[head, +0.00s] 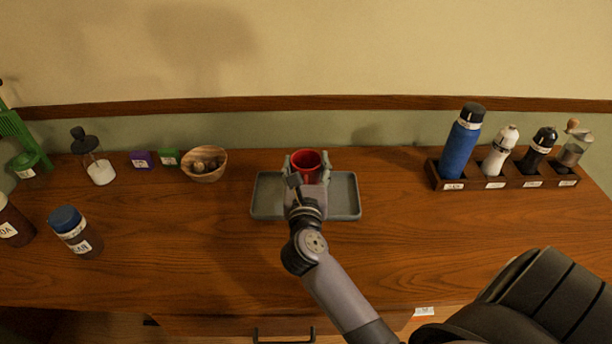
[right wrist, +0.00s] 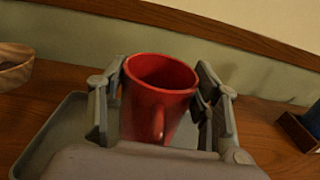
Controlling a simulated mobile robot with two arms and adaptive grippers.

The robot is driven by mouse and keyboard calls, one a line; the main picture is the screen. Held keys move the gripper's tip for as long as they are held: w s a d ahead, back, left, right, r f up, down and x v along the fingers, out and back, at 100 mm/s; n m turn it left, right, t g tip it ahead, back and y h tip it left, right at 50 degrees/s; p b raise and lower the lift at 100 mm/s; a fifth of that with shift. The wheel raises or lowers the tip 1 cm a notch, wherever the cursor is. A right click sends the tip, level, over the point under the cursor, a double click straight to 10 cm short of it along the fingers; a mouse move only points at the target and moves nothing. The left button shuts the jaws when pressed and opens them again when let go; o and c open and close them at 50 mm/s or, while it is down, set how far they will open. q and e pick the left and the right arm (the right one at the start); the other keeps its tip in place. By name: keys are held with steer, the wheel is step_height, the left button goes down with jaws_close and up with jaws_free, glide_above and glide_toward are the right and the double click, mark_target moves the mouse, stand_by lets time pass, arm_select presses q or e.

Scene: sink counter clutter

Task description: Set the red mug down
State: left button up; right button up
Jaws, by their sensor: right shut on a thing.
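The red mug (head: 306,163) is upright between the fingers of my right gripper (head: 306,172), which is shut on it. In the right wrist view the mug (right wrist: 158,92) fills the space between the two fingers of the gripper (right wrist: 160,105), with its handle toward the camera. A grey tray (head: 346,197) lies on the counter below and around the mug. The mug's base is hidden by the gripper, so I cannot tell whether it touches the tray. My left gripper is not in view.
A wooden bowl (head: 204,168) and small purple (head: 142,160) and green (head: 168,158) boxes stand left of the tray. A dark rack (head: 510,182) with a blue bottle (head: 462,146) and several grinders stands right. The counter between tray and rack is clear.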

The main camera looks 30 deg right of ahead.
steer(key=shift+f, duration=1.35)
steer(key=shift+f+b, duration=0.2)
steer(key=shift+b, duration=0.15)
steer(key=o, duration=1.4)
